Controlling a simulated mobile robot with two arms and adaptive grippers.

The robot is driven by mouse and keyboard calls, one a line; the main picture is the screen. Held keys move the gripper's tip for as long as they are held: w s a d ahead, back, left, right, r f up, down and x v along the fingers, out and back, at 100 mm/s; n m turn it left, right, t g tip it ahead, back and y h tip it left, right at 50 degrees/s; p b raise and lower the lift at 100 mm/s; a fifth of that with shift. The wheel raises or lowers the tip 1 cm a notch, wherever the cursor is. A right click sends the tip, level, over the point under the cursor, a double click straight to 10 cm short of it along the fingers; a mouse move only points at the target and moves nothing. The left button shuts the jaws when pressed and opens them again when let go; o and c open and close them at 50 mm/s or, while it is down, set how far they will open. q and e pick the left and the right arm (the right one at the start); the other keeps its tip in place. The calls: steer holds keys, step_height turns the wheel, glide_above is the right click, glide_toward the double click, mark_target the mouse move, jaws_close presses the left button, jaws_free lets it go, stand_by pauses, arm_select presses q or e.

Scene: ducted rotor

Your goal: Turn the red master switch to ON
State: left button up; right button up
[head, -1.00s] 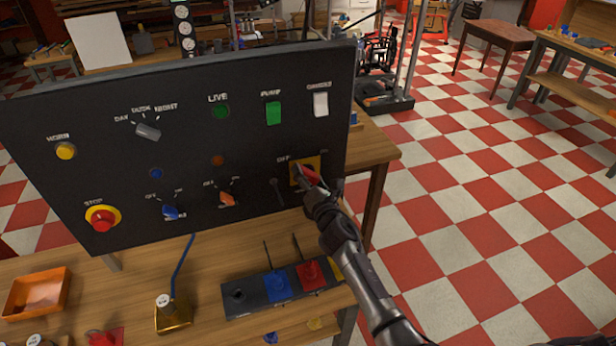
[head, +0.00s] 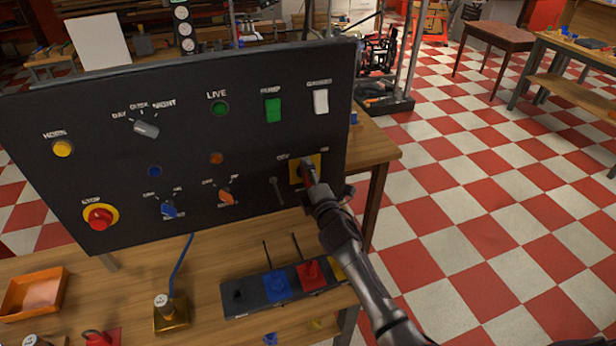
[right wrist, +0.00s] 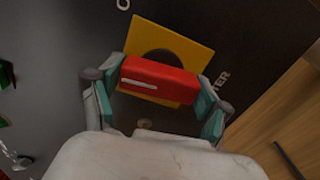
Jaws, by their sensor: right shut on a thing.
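The red master switch (right wrist: 160,80) is a red bar handle with a white line, on a square yellow plate in the right wrist view. In the head view the yellow plate (head: 296,173) is at the lower right of the black panel (head: 250,60). My right gripper (head: 308,170) is at the switch and hides most of its handle there. In the right wrist view its two teal-padded fingers (right wrist: 160,92) are closed on the handle's two ends. The labels by the switch are too blurred or cut off to tell its position. My left gripper is not in view.
The panel also carries a red stop button (head: 99,216), a blue knob (head: 168,209), an orange knob (head: 226,196) and other controls. A dark tray (head: 240,298) with blue and red parts lies on the table below. The checkered floor at right is open.

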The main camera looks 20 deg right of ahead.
steer(key=m, duration=0.5)
steer(key=shift+m, duration=0.3)
steer(key=shift+f+m, duration=0.1)
steer(key=shift+m, duration=2.2)
steer(key=o, duration=1.1)
steer(key=shift+s, duration=0.1)
steer(key=s, duration=1.2)
steer(key=shift+d, duration=0.2)
steer(key=shift+w, duration=0.1)
